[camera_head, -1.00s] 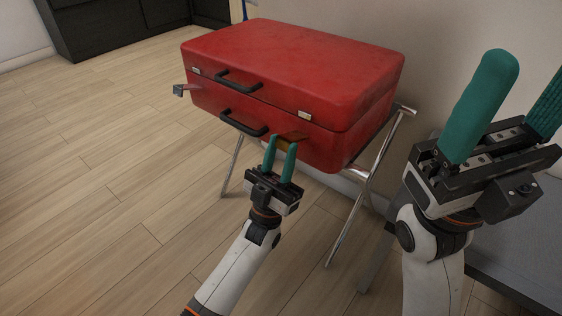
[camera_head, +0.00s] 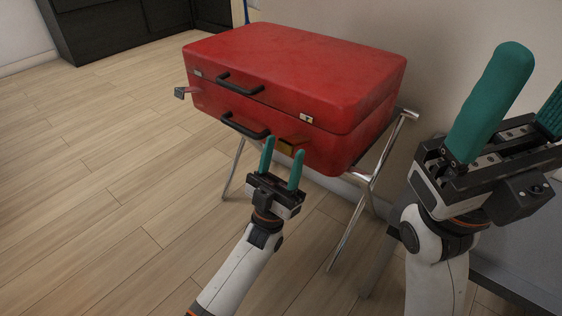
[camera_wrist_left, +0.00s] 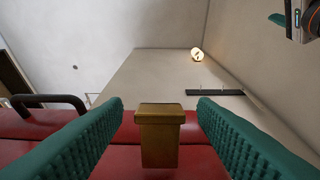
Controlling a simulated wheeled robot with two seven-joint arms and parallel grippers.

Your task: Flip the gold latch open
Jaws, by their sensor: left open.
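A red suitcase (camera_head: 290,75) lies flat and shut on a folding metal stand. The gold latch (camera_head: 289,146) juts from its front face, right of the lower black handle. In the left wrist view the latch (camera_wrist_left: 160,140) stands centred between the green fingers, with space on both sides. My left gripper (camera_head: 283,146) is open in front of the latch, fingers spread and empty; whether it touches the latch cannot be told. My right gripper (camera_head: 533,72) is raised at the right, fingers apart and empty, one finger partly cut off by the picture edge.
Two black handles sit on the suitcase front, the lower one (camera_head: 245,126) just left of my left gripper. The chrome stand (camera_head: 365,190) is below. Open wooden floor (camera_head: 110,190) lies left.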

